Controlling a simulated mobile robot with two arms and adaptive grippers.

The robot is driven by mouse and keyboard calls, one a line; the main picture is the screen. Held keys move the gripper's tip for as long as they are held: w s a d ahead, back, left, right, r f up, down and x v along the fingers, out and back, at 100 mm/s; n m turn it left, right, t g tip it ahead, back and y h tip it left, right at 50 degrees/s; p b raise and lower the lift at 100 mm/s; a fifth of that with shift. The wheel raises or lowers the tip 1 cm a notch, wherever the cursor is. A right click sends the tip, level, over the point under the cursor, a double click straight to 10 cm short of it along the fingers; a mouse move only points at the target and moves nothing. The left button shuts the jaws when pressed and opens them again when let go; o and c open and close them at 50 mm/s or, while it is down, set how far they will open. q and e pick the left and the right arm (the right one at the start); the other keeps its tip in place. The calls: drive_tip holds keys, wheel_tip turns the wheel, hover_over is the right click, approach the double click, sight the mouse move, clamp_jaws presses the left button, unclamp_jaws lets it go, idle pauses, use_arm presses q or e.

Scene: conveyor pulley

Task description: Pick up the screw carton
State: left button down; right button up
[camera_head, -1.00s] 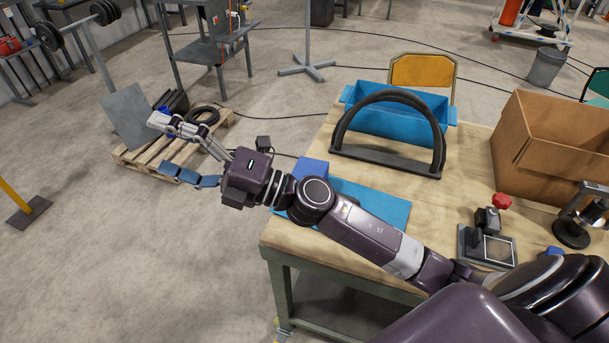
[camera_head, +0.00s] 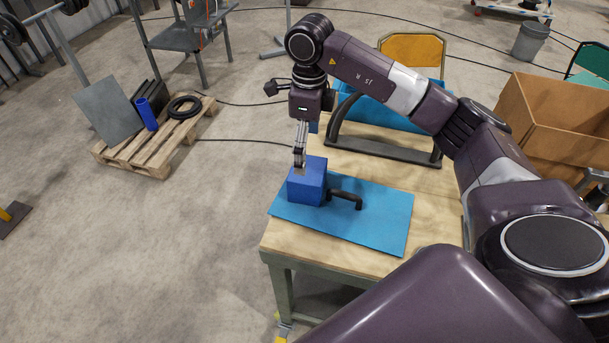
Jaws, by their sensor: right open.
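The screw carton appears to be the small blue box (camera_head: 307,189) standing upright on the blue mat (camera_head: 375,222) near the table's left corner. My right gripper (camera_head: 299,163) points down at the carton, its fingertips at the top of it. It is open. The fingers overlap one another in this view, so I cannot tell whether they touch the carton or straddle it. My left gripper is not in view.
A black handle (camera_head: 345,198) lies on the mat just right of the carton. Behind stand a black arched frame (camera_head: 385,152) and a blue bin (camera_head: 375,108), partly hidden by my arm. A large cardboard box (camera_head: 560,115) is at the right. The mat's front right is clear.

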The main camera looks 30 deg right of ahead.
sight(308, 168)
drive_tip(key=shift+s+d+f, duration=0.1)
drive_tip(key=shift+d+f, duration=0.1)
drive_tip(key=shift+d, duration=0.1)
drive_tip(key=shift+s+f+p, duration=0.1)
drive_tip(key=shift+f+p, duration=0.4)
drive_tip(key=shift+f, duration=0.35)
drive_tip(key=f+p, duration=0.2)
drive_tip(key=f, duration=0.2)
drive_tip(key=shift+a+f, duration=0.15)
drive_tip(key=shift+a, duration=0.05)
drive_tip(key=shift+f+p, duration=0.3)
drive_tip(key=shift+f, duration=0.3)
drive_tip(key=shift+w, duration=0.2)
drive_tip(key=c, duration=1.5)
